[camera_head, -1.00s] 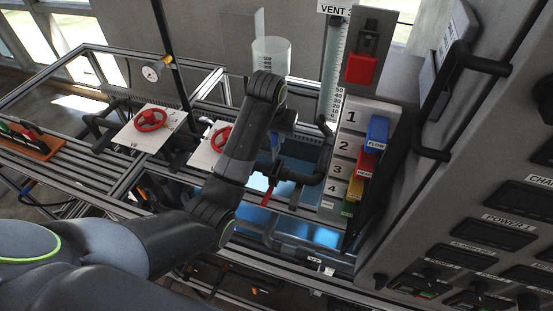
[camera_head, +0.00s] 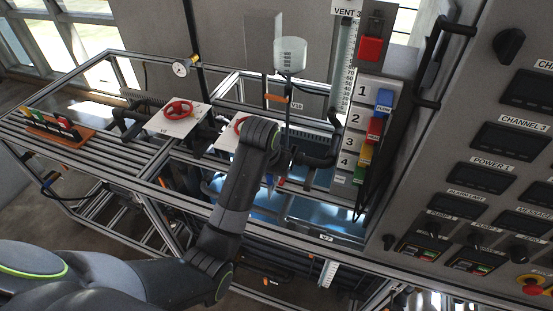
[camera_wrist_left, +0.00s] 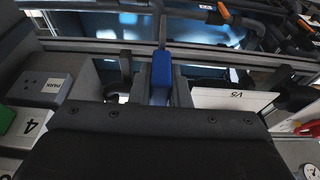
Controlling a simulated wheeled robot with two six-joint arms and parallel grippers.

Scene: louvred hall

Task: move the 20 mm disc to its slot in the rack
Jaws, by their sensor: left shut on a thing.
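My left arm reaches up the middle of the head view; its gripper is mostly hidden behind my wrist there. In the left wrist view my left gripper (camera_wrist_left: 161,88) is shut on a narrow blue piece (camera_wrist_left: 161,68), which stands upright between the two grey fingers. Whether a disc is joined to it cannot be seen. An orange rack (camera_head: 82,138) lies on the frame at the far left of the head view, well away from my gripper. It holds several dark pieces with coloured tops. No size marks can be read on them. My right gripper is not in view.
White valve plates with red handwheels (camera_head: 179,108) stand between the arm and the rack. A clear cup (camera_head: 290,52) rises behind my wrist. A numbered panel with coloured tags (camera_head: 383,100) and a grey control cabinet (camera_head: 490,100) stand close on the right.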

